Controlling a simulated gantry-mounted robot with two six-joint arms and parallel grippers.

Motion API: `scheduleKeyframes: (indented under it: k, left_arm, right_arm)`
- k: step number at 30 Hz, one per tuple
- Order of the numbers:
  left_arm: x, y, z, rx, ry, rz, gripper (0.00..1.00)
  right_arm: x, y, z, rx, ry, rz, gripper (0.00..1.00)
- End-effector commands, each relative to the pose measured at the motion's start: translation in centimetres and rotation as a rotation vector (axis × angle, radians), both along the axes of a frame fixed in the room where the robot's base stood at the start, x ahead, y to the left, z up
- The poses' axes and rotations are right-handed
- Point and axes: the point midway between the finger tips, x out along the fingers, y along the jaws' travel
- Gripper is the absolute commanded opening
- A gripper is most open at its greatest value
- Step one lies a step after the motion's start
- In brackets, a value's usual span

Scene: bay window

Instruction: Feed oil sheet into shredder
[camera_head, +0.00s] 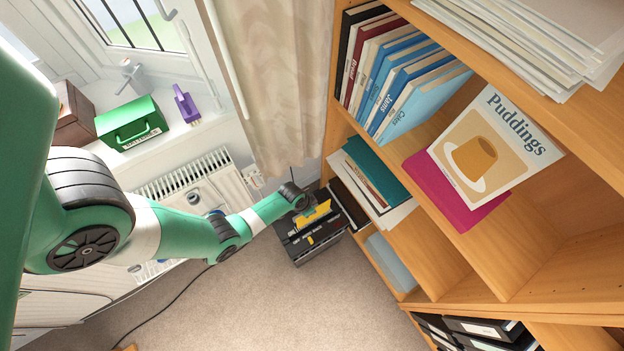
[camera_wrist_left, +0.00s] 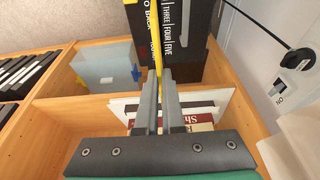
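The shredder (camera_head: 300,247) is a black box with white lettering on its top, standing on the carpet between the radiator and the bookcase. The yellow oil sheet (camera_head: 317,214) stands over the shredder's top. In the left wrist view the sheet (camera_wrist_left: 149,38) is seen edge-on as a thin yellow strip in front of the black lettered shredder (camera_wrist_left: 186,45). My left gripper (camera_head: 299,203) is above the shredder. Its fingers (camera_wrist_left: 162,85) are close together with the sheet between them. I cannot tell whether the sheet's lower edge is in the slot. My right gripper is not in view.
The wooden bookcase (camera_head: 480,265) stands close on the right with books on its shelves. The radiator (camera_head: 190,182) and curtain (camera_head: 272,75) are on the window side. A black cable (camera_head: 172,300) crosses the carpet (camera_head: 270,310), which is otherwise mostly clear in front.

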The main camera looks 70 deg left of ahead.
Motion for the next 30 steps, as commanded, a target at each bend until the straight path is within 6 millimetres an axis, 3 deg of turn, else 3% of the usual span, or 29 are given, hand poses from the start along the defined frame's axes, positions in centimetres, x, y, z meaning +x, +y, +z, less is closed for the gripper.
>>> scheduleKeyframes:
  k: [8,30]
  left_arm:
    - [-0.1,-0.1,0.2,0.0,0.002,-0.001,0.0]
    - [0.0,0.0,-5.6,0.001,0.001,-0.001,0.0]
  right_arm:
    - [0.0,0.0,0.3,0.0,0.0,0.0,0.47]
    - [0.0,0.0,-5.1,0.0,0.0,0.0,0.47]
